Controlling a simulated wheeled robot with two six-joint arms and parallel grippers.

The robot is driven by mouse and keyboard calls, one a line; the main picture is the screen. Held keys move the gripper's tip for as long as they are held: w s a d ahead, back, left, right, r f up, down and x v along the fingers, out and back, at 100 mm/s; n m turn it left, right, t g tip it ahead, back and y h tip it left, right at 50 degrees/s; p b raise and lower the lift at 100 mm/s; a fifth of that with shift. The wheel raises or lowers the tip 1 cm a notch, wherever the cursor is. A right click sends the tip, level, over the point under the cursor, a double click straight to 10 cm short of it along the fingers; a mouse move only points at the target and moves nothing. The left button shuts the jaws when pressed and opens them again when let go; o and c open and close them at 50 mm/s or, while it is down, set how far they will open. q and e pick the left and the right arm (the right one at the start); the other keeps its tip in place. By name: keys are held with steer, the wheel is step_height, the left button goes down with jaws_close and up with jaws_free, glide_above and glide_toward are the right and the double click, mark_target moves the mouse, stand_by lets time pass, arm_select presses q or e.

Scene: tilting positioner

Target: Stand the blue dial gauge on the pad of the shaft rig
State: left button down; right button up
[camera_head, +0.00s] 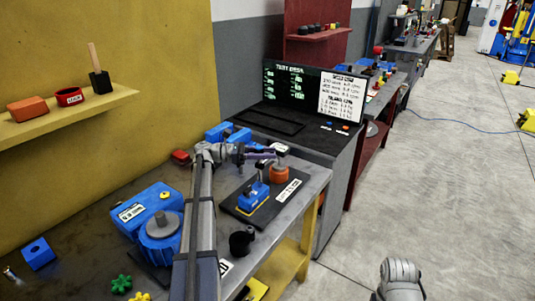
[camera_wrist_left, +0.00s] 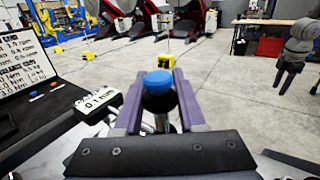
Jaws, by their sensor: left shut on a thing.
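My left gripper (camera_head: 262,156) is shut on the top of the blue dial gauge. In the left wrist view, a black knob with a blue cap (camera_wrist_left: 158,82) sits between the purple fingers. In the head view, the gauge's blue base (camera_head: 252,196) is upright below the gripper, over the yellow pad (camera_head: 248,208) on the black plate of the shaft rig (camera_head: 284,201). It seems to touch the pad, but I cannot be sure. The rig's orange part (camera_head: 278,174) stands just behind right. My right arm shows only in part; its jaws are not clear.
A blue motor-like machine (camera_head: 160,235) stands left of my left arm. A black cup-like part (camera_head: 241,241) stands near the table's front edge. A black test desk (camera_head: 310,120) adjoins behind. A yellow shelf (camera_head: 65,115) holds several items.

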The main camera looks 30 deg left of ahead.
arm_select(q)
steer(key=shift+f, duration=0.1)
steer(key=shift+c, duration=2.1)
jaws_free()
steer(key=v, duration=0.7)
steer(key=shift+s+a, duration=0.25)
steer(key=shift+a, duration=0.1)
